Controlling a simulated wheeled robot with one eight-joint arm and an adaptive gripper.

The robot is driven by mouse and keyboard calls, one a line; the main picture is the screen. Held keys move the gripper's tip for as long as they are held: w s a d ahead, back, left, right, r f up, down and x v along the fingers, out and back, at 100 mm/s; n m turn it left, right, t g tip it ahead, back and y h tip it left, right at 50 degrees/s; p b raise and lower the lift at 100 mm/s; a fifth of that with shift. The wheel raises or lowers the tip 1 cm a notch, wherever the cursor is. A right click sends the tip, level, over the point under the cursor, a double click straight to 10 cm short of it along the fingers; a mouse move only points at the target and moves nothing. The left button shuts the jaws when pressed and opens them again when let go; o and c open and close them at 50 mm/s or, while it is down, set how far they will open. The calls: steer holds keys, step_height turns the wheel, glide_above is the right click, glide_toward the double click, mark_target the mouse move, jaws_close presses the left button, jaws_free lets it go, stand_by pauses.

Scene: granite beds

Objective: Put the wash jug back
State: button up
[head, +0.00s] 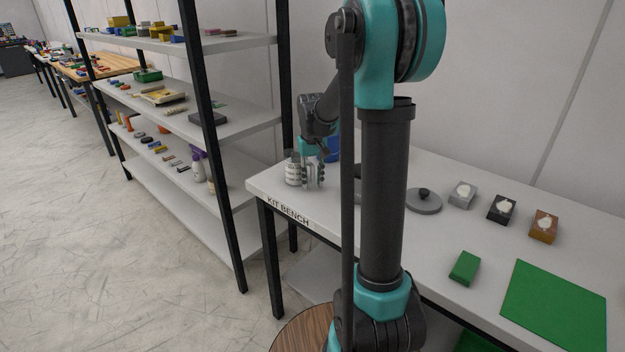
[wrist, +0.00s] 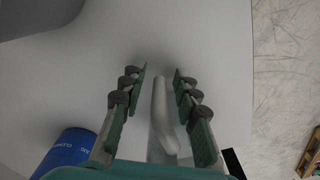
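A pale jug with dark lettering (head: 292,172), which I take to be the wash jug, stands upright near the left end of the kit bench (head: 268,187). My gripper (head: 314,176) is low over the bench, just right of the jug in the head view. In the wrist view my gripper (wrist: 160,90) has its two fingers apart. A pale, slim, curved part (wrist: 163,115), likely the jug's handle or spout, lies between them. A gap shows on its left; on its right it is close to the finger, and contact is unclear. The jug's body is mostly hidden in the wrist view.
A blue container (wrist: 72,150) stands close beside my gripper; it also shows behind it in the head view (head: 332,150). Loaded shelves (head: 225,128) stand left.

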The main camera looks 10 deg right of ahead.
step_height(320, 180, up, 12)
steer(key=shift+r, duration=0.15)
stand_by(0.6)
